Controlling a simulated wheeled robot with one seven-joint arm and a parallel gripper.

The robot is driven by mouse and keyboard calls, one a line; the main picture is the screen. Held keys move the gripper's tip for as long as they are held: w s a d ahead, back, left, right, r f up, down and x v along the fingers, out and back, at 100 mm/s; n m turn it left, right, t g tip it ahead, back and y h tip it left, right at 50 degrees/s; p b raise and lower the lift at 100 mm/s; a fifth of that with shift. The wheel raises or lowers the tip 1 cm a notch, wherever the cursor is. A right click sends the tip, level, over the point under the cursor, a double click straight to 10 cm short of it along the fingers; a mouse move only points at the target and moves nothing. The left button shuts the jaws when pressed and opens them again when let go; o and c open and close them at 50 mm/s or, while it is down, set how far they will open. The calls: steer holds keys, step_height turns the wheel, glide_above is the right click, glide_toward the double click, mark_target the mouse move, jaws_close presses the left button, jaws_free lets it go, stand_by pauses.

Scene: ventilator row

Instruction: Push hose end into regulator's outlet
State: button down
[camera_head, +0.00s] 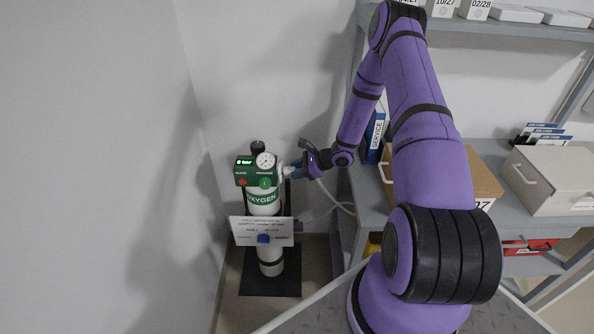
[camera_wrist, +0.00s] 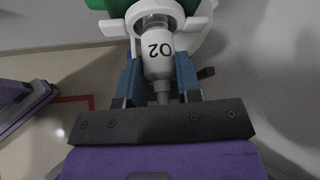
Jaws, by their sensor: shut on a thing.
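The green regulator (camera_head: 257,171), with a round gauge and a lit display reading what looks like "0 bar", sits on top of the white oxygen cylinder (camera_head: 263,206). My gripper (camera_head: 293,169) is at the regulator's right side. In the wrist view my gripper (camera_wrist: 160,82) is shut on the white hose end (camera_wrist: 158,55) marked "O2", with a blue finger on each side. The hose end's front reaches the white ring-like outlet part (camera_wrist: 188,30) below the green body. How deep it sits there is hidden. The pale hose (camera_head: 335,198) hangs down to the right.
The cylinder stands on a dark base (camera_head: 270,278) near the wall, with a white sign (camera_head: 262,231) on its front. A grey shelf unit (camera_head: 355,180) on the right holds a blue service binder (camera_head: 375,138) and boxes, close to my arm.

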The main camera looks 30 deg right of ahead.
steer(key=c, duration=0.7)
jaws_free()
steer(key=v, duration=1)
steer(key=shift+s+d+r, duration=0.2)
steer(key=shift+r, duration=0.05)
